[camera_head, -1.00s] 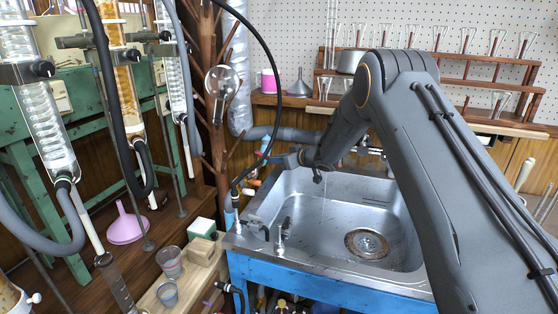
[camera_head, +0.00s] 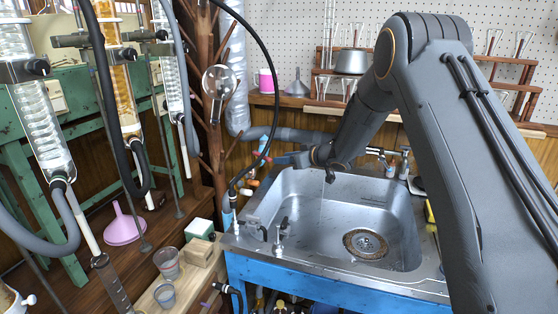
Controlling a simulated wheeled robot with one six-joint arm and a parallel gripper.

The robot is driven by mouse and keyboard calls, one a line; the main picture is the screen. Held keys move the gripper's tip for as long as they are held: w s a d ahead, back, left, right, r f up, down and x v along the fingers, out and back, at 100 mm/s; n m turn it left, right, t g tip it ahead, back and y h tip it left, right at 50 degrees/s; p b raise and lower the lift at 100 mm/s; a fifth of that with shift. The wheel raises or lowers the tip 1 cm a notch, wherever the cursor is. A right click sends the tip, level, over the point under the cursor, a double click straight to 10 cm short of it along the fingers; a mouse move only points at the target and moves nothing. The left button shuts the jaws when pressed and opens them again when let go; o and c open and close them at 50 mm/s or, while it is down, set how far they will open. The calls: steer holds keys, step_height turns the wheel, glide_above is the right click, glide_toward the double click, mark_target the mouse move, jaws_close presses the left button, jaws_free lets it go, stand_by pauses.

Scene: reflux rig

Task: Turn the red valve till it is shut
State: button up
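A small red part (camera_head: 266,159), which looks like the red valve, shows beside the blue pipe piece behind the sink's left back corner. It is small and partly covered by the black hose and my gripper, so its handle angle cannot be read. My gripper (camera_head: 284,159) reaches left over the sink's back left corner, with its tip close to the red part in the picture. Whether it touches the valve cannot be told. The fingers are seen from the side and are too small to show whether they are open or shut.
The steel sink (camera_head: 262,224) stands in the middle, with a tap (camera_head: 404,160) at its back right. A black hose (camera_head: 272,100) hangs down at its left. Glass condensers (camera_head: 45,130) and a pink funnel (camera_head: 123,224) are at the left. A wooden glassware rack (camera_head: 520,62) is behind.

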mark_target(265, 158)
steer(key=shift+s+d+r, duration=0.25)
steer(key=shift+s+d, duration=0.15)
steer(key=shift+s+a+f, duration=0.1)
steer(key=shift+a, duration=0.05)
steer(key=c, duration=0.7)
steer(key=shift+s+a+f+n, duration=0.15)
steer(key=shift+a+n, duration=0.1)
steer(key=shift+n, duration=0.25)
jaws_close()
steer(key=s+a+f+n+t+b, duration=0.35)
steer(key=n+t, duration=0.25)
steer(key=n, duration=0.8)
steer(key=p+x, duration=0.1)
steer(key=x, duration=0.8)
steer(key=shift+w+d+f, duration=0.15)
steer(key=shift+f, duration=0.2)
